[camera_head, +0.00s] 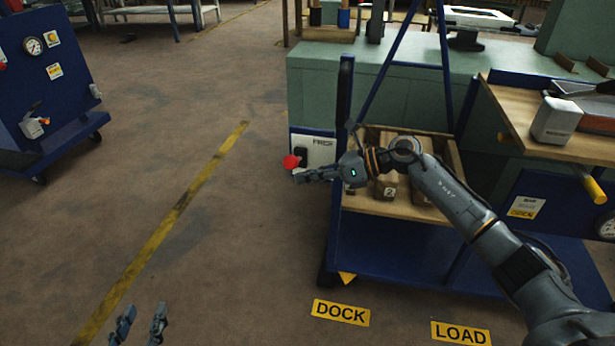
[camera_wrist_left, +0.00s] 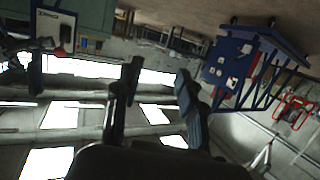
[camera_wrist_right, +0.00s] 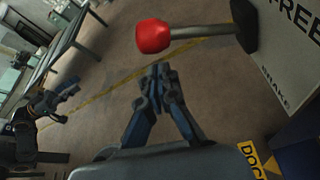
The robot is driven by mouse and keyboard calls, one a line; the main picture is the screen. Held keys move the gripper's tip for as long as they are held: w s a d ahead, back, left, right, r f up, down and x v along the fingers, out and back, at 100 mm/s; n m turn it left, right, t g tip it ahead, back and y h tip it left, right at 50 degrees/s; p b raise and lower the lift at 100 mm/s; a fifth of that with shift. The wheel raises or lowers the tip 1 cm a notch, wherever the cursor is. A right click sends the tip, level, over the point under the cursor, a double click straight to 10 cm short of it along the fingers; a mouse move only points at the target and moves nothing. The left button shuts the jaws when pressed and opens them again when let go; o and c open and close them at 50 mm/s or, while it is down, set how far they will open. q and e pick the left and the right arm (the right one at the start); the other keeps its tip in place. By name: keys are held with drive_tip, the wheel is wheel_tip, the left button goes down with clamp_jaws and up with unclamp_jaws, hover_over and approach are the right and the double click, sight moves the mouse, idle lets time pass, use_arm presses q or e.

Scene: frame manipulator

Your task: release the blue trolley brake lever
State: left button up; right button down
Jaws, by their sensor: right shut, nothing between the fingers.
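The brake lever has a red knob (camera_head: 291,161) and a black mount on a white panel (camera_head: 321,150) on the blue trolley (camera_head: 400,267). In the right wrist view, the red knob (camera_wrist_right: 153,36) sits on a grey rod (camera_wrist_right: 203,30) pointing left from the black mount (camera_wrist_right: 238,22); the panel reads FREE and BRAKE. My right gripper (camera_head: 297,178) is shut and empty, just below the knob in the head view; its fingertips (camera_wrist_right: 160,72) appear apart from the knob. My left gripper (camera_head: 139,322) is open and empty, low at the left, far from the lever.
Boxes (camera_head: 388,188) sit on the trolley's wooden shelf. Yellow DOCK (camera_head: 341,312) and LOAD (camera_head: 461,333) labels lie on the floor. A green bench (camera_head: 310,95) stands behind. Another blue cart (camera_head: 45,85) stands at the far left. The floor between is clear.

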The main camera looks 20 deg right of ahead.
use_arm(q)
drive_tip(key=f+g, duration=0.1)
drive_tip(key=s+f, duration=0.1)
drive_tip(key=s+a+f+g+p, duration=0.1)
drive_tip(key=f, duration=0.1)
drive_tip(key=shift+s+a+g+y, duration=0.1)
drive_tip(key=shift+s+g+y, duration=0.05)
drive_tip(key=shift+g+y, duration=0.2)
use_arm(e)
drive_tip(key=shift+r, duration=0.75)
use_arm(q)
drive_tip(key=shift+r, duration=0.15)
use_arm(e)
drive_tip(key=shift+f, duration=0.15)
